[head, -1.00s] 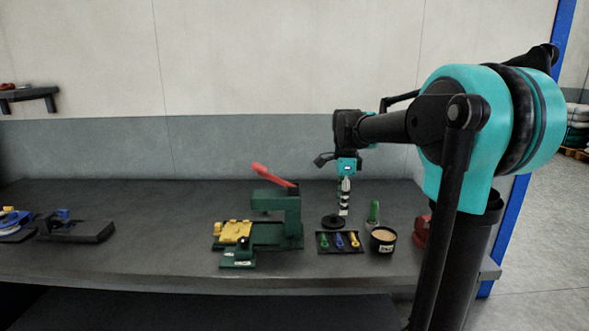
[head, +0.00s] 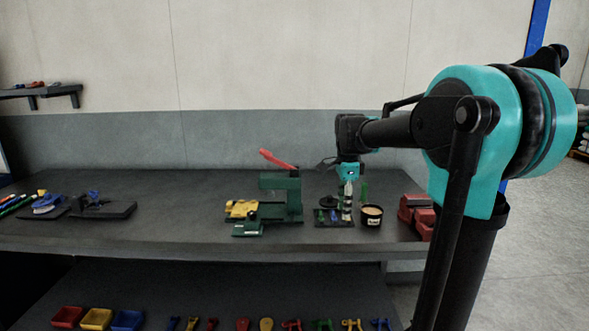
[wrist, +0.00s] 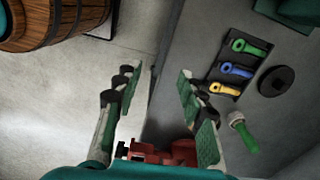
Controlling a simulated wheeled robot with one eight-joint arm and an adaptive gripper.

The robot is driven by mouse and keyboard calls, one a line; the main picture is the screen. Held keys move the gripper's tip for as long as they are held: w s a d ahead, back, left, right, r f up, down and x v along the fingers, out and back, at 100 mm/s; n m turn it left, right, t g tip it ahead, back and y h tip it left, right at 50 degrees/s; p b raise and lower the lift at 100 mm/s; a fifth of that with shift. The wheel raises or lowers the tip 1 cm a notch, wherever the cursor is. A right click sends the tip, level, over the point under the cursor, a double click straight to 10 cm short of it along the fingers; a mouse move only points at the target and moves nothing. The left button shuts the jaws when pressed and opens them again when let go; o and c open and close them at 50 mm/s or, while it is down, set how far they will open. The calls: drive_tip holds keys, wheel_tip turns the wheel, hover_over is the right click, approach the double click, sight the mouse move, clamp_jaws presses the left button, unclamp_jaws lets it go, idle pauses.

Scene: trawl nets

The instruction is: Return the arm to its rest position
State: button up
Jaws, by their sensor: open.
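My arm reaches from the right side of the head view over the workbench (head: 150,222). The tray (wrist: 227,90) with green, blue and yellow tools lies to the right of the fingers there. A green-handled tool (wrist: 243,132) stands close to the right finger, apart from it.
A green press (head: 281,196) with a red lever stands left of my gripper. A tan-filled cup (head: 371,217) and red blocks (head: 416,212) are on the right. A lower shelf holds coloured bins (head: 96,318). The wrist view shows a wooden barrel (wrist: 62,22) on the floor.

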drive_tip(key=s+d+f+n+t, duration=0.2)
drive_tip(key=s+f+n, duration=0.6)
drive_tip(key=s+f, duration=0.2)
drive_tip(key=s+d+f+n+t, duration=0.2)
drive_tip(key=s+f+n, duration=0.7)
drive_tip(key=s+f, duration=0.1)
drive_tip(key=shift+s+f, duration=0.3)
drive_tip(key=shift+s, duration=0.45)
